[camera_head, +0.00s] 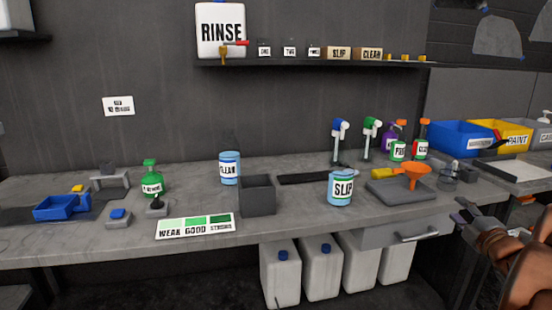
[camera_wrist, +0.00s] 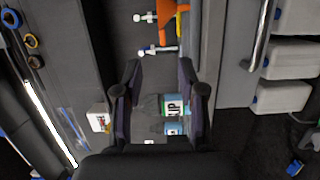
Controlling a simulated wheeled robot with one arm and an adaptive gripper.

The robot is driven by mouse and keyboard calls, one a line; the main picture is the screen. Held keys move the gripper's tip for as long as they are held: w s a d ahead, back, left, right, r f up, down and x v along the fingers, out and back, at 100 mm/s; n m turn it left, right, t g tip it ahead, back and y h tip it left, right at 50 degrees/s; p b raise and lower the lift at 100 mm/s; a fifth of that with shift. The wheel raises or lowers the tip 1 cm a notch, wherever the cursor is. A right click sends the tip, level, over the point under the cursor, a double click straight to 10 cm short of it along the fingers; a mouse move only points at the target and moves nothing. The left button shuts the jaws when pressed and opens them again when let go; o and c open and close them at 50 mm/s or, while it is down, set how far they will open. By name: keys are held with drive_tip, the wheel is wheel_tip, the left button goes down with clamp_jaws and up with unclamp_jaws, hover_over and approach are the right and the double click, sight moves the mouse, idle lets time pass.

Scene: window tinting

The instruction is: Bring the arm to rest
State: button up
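My gripper (camera_head: 464,216) is in front of the bench's right part, by the drawer, at the end of my orange-brown arm at the right edge of the head view. In the wrist view my gripper (camera_wrist: 159,80) has its two dark fingers wide apart with nothing held between them. The SLIP container (camera_head: 341,188) stands upright on the bench, well left of my gripper. It also shows in the wrist view (camera_wrist: 174,106), beyond the fingers and partly hidden by one.
A drawer handle (camera_head: 419,237) juts out near my gripper. White jugs (camera_head: 322,268) stand below.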

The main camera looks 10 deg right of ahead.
drive_tip(key=w+a+f+m+g+h, duration=0.2)
drive_tip(key=w+a+f+m+g, duration=0.1)
drive_tip(key=a+f+m+g, duration=0.15)
drive_tip(key=s+a+f+m+g+y, duration=0.1)
drive_tip(key=s+a+f+m+g, duration=0.25)
drive_tip(key=a, duration=0.45)
drive_tip(key=s+a+f+m+g+y, duration=0.1)
drive_tip(key=s+a+f+m+g, duration=0.25)
drive_tip(key=a, duration=0.45)
drive_tip(key=s+a+f+m+g+y, duration=0.1)
drive_tip(key=s+a+f+g+y, duration=0.2)
drive_tip(key=s+a, duration=0.85)
drive_tip(key=s+a+f+m+g+y, duration=0.15)
drive_tip(key=s+a+g, duration=0.45)
drive_tip(key=s+a, duration=0.6)
wheel_tip(320, 180, up, 19)
drive_tip(key=t+p, duration=0.1)
drive_tip(key=p, duration=1.6)
drive_tip(key=shift+d, duration=0.3)
drive_tip(key=shift+f+y, duration=0.1)
drive_tip(key=shift+y, duration=0.15)
